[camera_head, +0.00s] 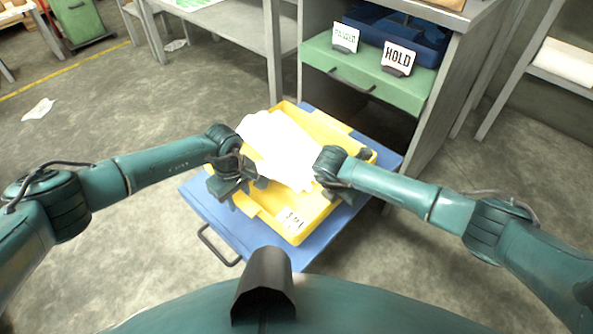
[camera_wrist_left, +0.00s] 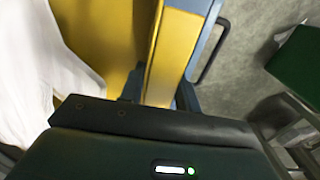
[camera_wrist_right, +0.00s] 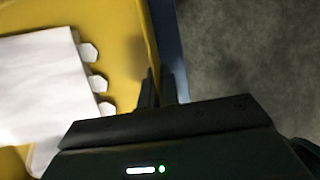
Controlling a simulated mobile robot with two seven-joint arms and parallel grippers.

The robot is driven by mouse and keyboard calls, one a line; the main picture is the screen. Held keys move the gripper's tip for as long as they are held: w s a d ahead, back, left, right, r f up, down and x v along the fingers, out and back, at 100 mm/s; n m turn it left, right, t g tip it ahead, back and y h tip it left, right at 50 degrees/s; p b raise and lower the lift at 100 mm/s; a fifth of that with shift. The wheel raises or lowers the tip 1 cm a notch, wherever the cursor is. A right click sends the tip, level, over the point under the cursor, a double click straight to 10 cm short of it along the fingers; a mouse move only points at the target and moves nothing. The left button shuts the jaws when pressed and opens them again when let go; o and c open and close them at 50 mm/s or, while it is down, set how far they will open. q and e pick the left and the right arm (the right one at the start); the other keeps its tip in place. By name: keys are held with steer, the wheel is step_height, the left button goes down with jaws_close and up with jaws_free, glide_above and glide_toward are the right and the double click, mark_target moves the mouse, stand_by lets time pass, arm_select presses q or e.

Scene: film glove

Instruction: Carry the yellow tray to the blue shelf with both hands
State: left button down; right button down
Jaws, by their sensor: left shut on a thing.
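The yellow tray (camera_head: 322,122) is over a blue pulled-out shelf (camera_head: 225,225) with a dark handle; I cannot tell whether it rests on it. A white glove-like thing (camera_head: 280,145) lies in the tray, and a white label shows near its front corner. My left gripper (camera_head: 248,187) is shut on the tray's left wall; the wall shows between its fingers in the left wrist view (camera_wrist_left: 160,85). My right gripper (camera_wrist_right: 160,88) is at the opposite rim, its fingers close together there. Whether it grips the rim is unclear.
Above the blue shelf is a green drawer front (camera_head: 370,75) with a "HOLD" sign (camera_head: 398,57), a second sign and a dark blue bin (camera_head: 430,45) behind. A grey bench (camera_head: 240,30) stands at the back left. Floor at the left is mostly clear.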

mark_target(341, 201)
arm_select(q)
steer(key=shift+a+f, duration=0.1)
steer(key=shift+f, duration=0.05)
arm_select(e)
steer(key=shift+f, duration=0.1)
